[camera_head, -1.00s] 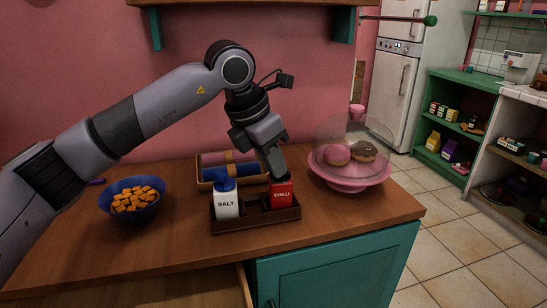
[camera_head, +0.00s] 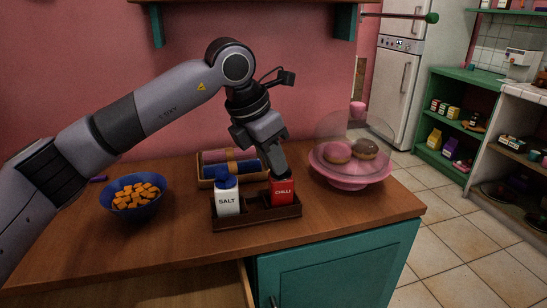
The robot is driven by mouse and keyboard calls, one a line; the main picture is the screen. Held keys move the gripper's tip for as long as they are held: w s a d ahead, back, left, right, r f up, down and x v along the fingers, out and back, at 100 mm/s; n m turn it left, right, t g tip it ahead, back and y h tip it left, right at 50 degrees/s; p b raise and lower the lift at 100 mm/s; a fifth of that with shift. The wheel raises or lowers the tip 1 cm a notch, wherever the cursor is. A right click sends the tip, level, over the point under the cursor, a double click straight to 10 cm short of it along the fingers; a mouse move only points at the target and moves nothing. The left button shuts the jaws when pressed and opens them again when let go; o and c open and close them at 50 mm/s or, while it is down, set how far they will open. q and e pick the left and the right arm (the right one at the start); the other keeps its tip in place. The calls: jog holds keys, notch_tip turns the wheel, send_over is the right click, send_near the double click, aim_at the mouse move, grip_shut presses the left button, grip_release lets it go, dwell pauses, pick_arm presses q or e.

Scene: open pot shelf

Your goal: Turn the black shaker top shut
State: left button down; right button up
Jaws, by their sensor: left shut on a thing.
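The red shaker marked CHILLI (camera_head: 283,192) stands upright in the right end of a dark wooden caddy (camera_head: 258,218) on the counter. My left gripper (camera_head: 280,175) points down from above and is shut at the top of this shaker. The black top is mostly hidden by the gripper's fingers, so I cannot tell how far it is turned. A white shaker marked SALT (camera_head: 227,202) with a blue top (camera_head: 226,182) stands in the caddy's left end. My right gripper does not show.
A blue bowl of orange cubes (camera_head: 133,207) sits to the left. A tray with rolled cloths (camera_head: 206,184) is behind the caddy. A pink cake stand (camera_head: 349,181) with doughnuts under a clear dome is close on the right. An open drawer (camera_head: 245,285) is below the counter.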

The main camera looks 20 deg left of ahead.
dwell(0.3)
pick_arm(q)
jog(key=c, duration=1.1)
grip_release()
jog(key=shift+c, duration=0.2)
jog(key=shift+r, duration=0.15)
jog(key=v, duration=0.7)
